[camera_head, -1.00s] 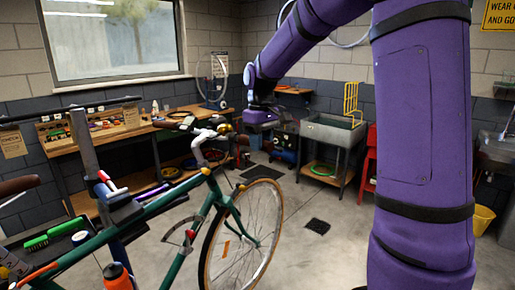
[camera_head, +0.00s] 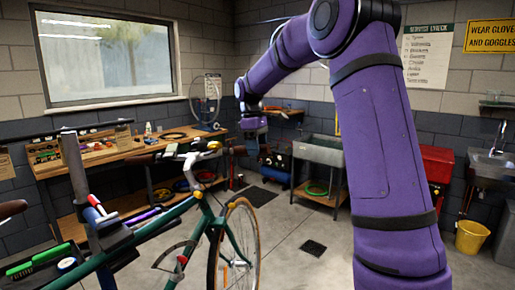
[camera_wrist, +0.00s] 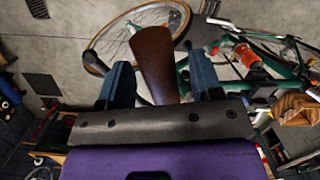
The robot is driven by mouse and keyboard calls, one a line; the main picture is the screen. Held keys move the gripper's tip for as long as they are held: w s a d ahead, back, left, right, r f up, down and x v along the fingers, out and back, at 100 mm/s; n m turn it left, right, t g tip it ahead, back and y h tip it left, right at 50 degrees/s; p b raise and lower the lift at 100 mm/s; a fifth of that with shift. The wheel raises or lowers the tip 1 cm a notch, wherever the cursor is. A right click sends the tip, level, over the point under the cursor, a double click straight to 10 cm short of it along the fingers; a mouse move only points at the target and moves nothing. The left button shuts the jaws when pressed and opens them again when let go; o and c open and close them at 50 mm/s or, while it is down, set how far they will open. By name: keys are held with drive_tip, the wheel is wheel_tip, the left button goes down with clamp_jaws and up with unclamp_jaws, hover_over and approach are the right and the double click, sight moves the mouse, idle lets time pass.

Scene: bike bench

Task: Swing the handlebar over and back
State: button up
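The green bike's handlebar (camera_head: 205,150) shows in the head view above the front wheel (camera_head: 238,245), with pale bar and yellow-orange parts. My gripper (camera_head: 252,140) hangs just right of the handlebar, pointing down. In the wrist view, my gripper (camera_wrist: 160,78) has its two blue fingers spread apart. A brown handlebar grip (camera_wrist: 152,55) lies between them, with a visible gap on the right finger's side. Contact on the left finger's side cannot be told.
A wooden workbench (camera_head: 120,152) with tools runs along the back wall. A grey sink cabinet (camera_head: 320,152) and a red cabinet (camera_head: 437,163) stand behind. A yellow bucket (camera_head: 471,236) is at the right. A repair-stand post (camera_head: 75,165) is near the bike frame. The floor around the drain is clear.

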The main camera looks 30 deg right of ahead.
wheel_tip(320, 180, up, 11)
drive_tip(key=w, duration=0.1)
drive_tip(key=shift+w+a+f, duration=0.2)
drive_tip(key=shift+w+a, duration=0.1)
drive_tip(key=shift+w, duration=0.1)
idle(0.7)
